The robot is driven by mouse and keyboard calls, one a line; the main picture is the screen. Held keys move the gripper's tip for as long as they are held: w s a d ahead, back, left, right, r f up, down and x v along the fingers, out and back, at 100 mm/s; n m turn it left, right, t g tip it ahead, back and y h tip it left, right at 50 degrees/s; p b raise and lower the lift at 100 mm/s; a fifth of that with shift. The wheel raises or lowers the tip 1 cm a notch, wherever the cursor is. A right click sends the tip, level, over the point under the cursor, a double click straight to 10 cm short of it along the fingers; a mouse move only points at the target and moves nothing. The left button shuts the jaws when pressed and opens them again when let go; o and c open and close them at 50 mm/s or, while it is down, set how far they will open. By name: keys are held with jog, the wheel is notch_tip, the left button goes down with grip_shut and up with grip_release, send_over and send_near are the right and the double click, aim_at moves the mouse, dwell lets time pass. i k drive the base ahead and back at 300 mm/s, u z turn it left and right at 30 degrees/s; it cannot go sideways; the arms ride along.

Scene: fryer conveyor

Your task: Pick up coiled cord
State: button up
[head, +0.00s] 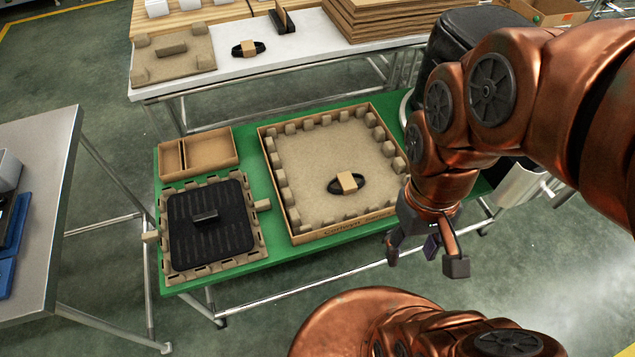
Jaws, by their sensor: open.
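A black coiled cord (362,188) with a tan paper band around its middle lies on the padded floor of the large open cardboard box on the green table. A second, similar banded cord (238,50) lies on the white table behind. My gripper (424,260) is open and empty. In the picture it appears to the right of and below the box's front right corner, apart from both cords. The gap in height between my gripper and the table cannot be told from this one view.
The large box (352,230) has foam blocks along its walls. Left of it, a black grill plate (190,228) sits in a cardboard tray, with a small divided cardboard box (225,150) behind. A grey table (45,190) stands at the left. Flat cardboard sheets (395,18) are stacked on the white table.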

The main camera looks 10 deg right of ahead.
aim_at(347, 185)
jog(key=u, duration=1.6)
jog(key=k, duration=0.65)
jog(key=z, duration=0.5)
